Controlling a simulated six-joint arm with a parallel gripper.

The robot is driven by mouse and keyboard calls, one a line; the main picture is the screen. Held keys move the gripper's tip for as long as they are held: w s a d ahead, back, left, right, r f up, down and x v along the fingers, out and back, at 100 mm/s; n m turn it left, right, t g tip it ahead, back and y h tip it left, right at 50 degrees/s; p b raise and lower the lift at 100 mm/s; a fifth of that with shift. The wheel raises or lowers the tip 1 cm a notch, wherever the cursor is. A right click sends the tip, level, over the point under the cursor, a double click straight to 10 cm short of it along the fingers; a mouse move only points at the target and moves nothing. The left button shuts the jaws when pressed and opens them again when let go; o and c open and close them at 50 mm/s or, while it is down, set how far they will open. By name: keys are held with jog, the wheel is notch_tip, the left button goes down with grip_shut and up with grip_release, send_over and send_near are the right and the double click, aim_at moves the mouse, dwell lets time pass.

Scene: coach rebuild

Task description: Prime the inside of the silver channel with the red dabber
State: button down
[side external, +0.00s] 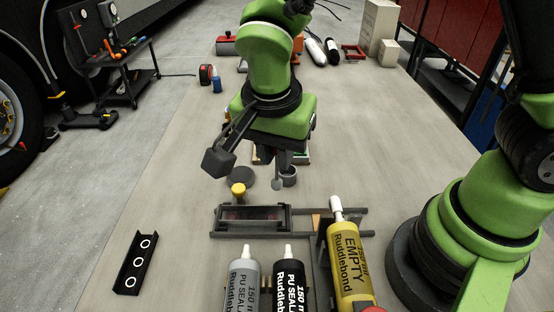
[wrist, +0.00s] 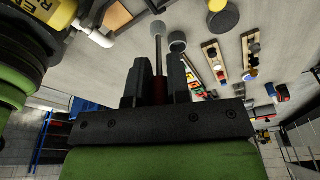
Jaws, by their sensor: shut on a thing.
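My gripper (side external: 279,156) points down over the middle of the bench. In the wrist view its jaws (wrist: 158,78) are shut on the red dabber (wrist: 160,91); its red handle lies between the fingers and its thin grey stem ends in a pale tip (wrist: 158,28). In the side view the grey dabber tip (side external: 277,185) hangs beside a small grey pot (side external: 289,178), which also shows in the wrist view (wrist: 177,42); I cannot tell whether they touch. A long grey channel-like frame (side external: 250,233) lies nearer the camera, its inside dark and reddish; its silver colour is not clear.
A dark disc (side external: 241,177) and a yellow-topped item (side external: 238,190) lie left of the pot. A black strip with rings (side external: 135,263) lies at left. The left bench is mostly clear.

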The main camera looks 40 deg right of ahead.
aim_at(273, 181)
jog(key=shift+f, duration=4.05)
jog(key=shift+w+a+r, duration=0.15)
jog(key=shift+w, duration=0.05)
jog(key=shift+w+a, duration=3.05)
jog(key=shift+a, duration=0.05)
notch_tip(273, 181, up, 8)
